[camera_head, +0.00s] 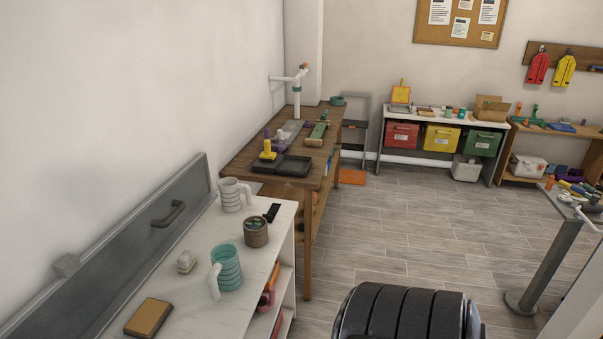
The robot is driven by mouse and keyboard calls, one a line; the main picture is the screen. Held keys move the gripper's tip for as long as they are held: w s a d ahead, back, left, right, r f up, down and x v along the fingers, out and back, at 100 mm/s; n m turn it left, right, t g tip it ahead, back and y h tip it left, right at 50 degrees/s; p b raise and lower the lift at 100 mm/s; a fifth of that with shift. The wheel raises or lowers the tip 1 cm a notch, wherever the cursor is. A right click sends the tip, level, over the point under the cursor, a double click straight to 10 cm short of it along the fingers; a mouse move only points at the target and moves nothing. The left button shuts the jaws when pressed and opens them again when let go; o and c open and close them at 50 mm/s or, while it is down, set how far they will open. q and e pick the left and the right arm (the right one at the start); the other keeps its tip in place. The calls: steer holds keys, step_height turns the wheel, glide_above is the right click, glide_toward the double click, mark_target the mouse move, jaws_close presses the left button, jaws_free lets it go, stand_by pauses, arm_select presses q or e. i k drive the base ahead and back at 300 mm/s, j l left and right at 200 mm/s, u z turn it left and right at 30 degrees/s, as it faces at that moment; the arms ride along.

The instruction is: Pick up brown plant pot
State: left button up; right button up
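A small brown plant pot (256,234) with bits of green in its top stands upright on the white-topped rack (180,262) in the lower left of the head view. It is near the rack's right edge. A black flat item (272,212) lies just behind it, and a teal ribbed mug (227,268) stands in front and to its left. Neither of my grippers is in view, and nothing touches the pot from above.
A wooden workbench (232,167) stands behind. Floor (400,235) to the right is clear.

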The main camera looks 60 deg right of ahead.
mark_target(255, 227)
steer(key=z, duration=1.7)
steer(key=i+l, duration=0.4)
steer(key=l+z, duration=0.05)
steer(key=l, duration=0.05)
